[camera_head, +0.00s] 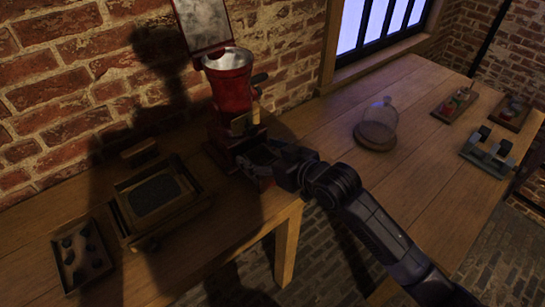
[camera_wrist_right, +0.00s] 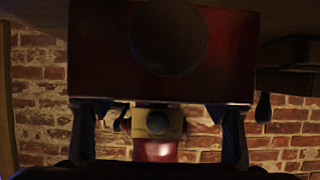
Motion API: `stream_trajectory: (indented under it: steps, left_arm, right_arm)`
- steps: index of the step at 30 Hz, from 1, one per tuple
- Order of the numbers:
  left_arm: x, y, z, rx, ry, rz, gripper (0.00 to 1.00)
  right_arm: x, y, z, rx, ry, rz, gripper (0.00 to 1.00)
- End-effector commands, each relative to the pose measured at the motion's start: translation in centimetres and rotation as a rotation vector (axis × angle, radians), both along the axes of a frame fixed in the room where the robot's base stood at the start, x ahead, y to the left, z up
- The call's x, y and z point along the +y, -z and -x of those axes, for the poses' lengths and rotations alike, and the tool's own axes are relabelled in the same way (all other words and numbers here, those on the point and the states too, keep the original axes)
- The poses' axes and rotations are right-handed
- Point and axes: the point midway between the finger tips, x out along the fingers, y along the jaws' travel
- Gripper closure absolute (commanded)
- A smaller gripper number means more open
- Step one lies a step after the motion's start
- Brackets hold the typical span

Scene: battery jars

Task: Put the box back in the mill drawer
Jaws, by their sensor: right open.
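The red mill (camera_head: 228,100) stands against the brick wall at the table's back, its hopper lid raised. A dark red box (camera_head: 264,183) with a round dark knob (camera_wrist_right: 169,36) is at the mill's base, partly hidden by my right gripper (camera_head: 258,158). In the right wrist view the box front (camera_wrist_right: 105,50) fills the upper middle. The fingers of my right gripper (camera_wrist_right: 160,120) stand apart, reaching its lower edge in that view; contact cannot be told. How far the box sits in the mill is hidden. My left gripper is not in view.
A wooden tray with a dark inset (camera_head: 153,193) and a small tray of dark pieces (camera_head: 82,255) lie at left. A glass dome (camera_head: 377,122) stands on the right table. Small boards with parts (camera_head: 488,152) lie farther right. The table between the dome and mill is clear.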

Motion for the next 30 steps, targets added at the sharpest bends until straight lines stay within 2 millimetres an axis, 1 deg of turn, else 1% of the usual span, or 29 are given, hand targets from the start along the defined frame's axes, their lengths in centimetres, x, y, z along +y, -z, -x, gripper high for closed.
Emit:
stream_trajectory:
  steps: [4, 12, 18, 22, 30]
  left_arm:
    - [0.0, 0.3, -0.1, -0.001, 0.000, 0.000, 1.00]
    - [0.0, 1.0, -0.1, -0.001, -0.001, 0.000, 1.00]
    - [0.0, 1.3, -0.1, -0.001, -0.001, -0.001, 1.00]
    - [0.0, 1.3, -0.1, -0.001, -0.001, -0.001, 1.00]
    - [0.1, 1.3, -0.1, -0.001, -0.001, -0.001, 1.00]
  right_arm:
    - [-1.2, -0.6, 1.7, 0.001, 0.000, 0.002, 0.31]
    - [-4.2, -2.7, 5.8, 0.001, 0.000, 0.004, 0.31]
    - [-5.8, -3.8, 7.8, 0.002, 0.001, 0.003, 0.31]
    - [-6.1, -4.2, 8.4, 0.002, 0.000, 0.002, 0.31]
    - [-6.2, -4.3, 8.6, 0.003, 0.000, 0.001, 0.31]
